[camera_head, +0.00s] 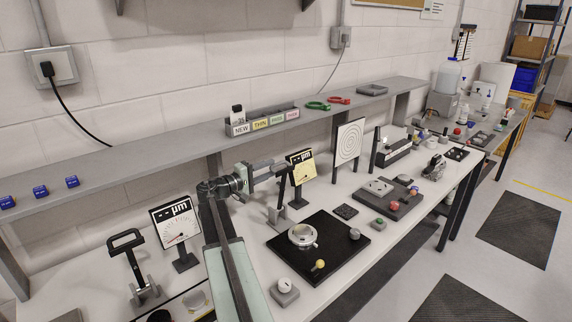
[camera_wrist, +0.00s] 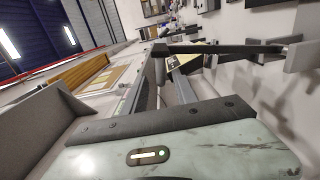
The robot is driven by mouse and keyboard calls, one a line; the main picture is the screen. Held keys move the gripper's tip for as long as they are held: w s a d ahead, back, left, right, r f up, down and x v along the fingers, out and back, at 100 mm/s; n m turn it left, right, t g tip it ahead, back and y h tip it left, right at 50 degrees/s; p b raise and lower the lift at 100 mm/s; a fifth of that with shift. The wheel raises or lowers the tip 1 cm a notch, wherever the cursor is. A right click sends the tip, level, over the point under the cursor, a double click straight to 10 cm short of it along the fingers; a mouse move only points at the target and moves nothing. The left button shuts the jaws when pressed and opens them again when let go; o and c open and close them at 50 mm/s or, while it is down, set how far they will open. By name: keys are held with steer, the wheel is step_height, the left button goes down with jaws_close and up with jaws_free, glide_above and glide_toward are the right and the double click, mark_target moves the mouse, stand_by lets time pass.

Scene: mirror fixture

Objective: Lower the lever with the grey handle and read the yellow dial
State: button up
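The yellow dial (camera_head: 301,169), a square yellow-faced card marked µm, stands upright on the bench in the head view. A lever (camera_head: 282,201) stands just left of it, its arm raised. My gripper (camera_head: 279,168) is at the lever's upper end, and its fingers partly hide the handle, so its colour is unclear. In the wrist view a dark bar (camera_wrist: 220,48), probably part of this lever, crosses between my widely spaced fingers. I cannot tell whether they touch it.
A black plate (camera_head: 335,262) with a ring mount and knobs lies right of my arm. A grey shelf (camera_head: 165,150) runs behind the levers, carrying labelled blocks (camera_head: 265,122). Small knobbed blocks stand near the bench's front edge.

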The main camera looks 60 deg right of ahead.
mark_target(282, 163)
steer(key=x, duration=0.7)
steer(key=shift+w+d+f, duration=0.1)
steer(key=shift+d, duration=0.15)
jaws_close()
stand_by(1.1)
